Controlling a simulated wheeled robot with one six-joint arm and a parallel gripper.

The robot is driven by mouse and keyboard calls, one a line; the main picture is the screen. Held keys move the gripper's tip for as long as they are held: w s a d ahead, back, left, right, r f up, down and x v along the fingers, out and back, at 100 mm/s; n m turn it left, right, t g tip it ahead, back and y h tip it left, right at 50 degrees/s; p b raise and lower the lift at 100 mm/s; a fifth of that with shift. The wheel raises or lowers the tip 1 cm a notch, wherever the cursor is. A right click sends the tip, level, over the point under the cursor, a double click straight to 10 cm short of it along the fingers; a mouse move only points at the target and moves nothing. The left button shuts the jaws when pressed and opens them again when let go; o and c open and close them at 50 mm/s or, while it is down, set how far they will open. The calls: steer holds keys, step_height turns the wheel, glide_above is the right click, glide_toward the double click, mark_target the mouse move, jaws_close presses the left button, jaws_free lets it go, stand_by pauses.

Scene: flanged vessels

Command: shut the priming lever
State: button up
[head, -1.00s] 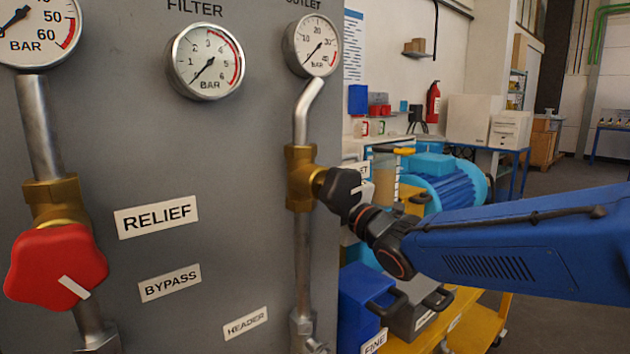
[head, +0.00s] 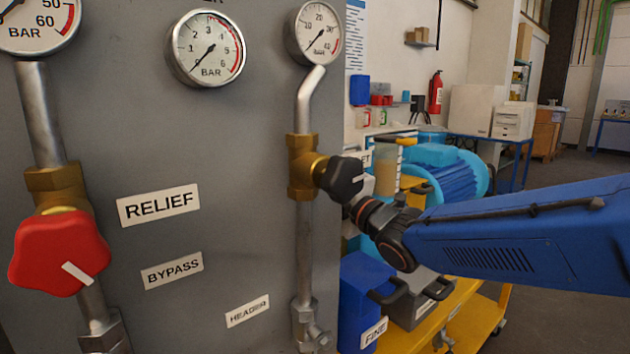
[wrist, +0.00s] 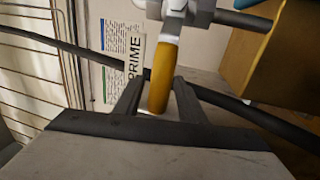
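The priming lever (wrist: 163,75) shows in the wrist view as a yellow, rounded handle hanging from a pale metal fitting (wrist: 185,13). A label reading PRIME (wrist: 134,57) is behind it. My gripper (wrist: 157,97) has its two dark fingers apart, one on each side of the lever's lower end. A gap shows on the left side; the right finger looks very close to the lever, and I cannot tell whether it touches. In the head view my blue arm reaches in from the right, and its wrist end passes behind a black knob (head: 342,178). The fingers are hidden there.
A grey panel with gauges, pipes and a red handwheel (head: 60,253) fills the left of the head view. A blue motor (head: 450,178) and a yellow cart (head: 465,305) are behind and below my arm. A dark cable (wrist: 255,115) crosses behind the fingers in the wrist view.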

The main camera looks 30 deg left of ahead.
steer(key=v, duration=1.7)
steer(key=shift+d, duration=0.2)
steer(key=shift+s, duration=0.1)
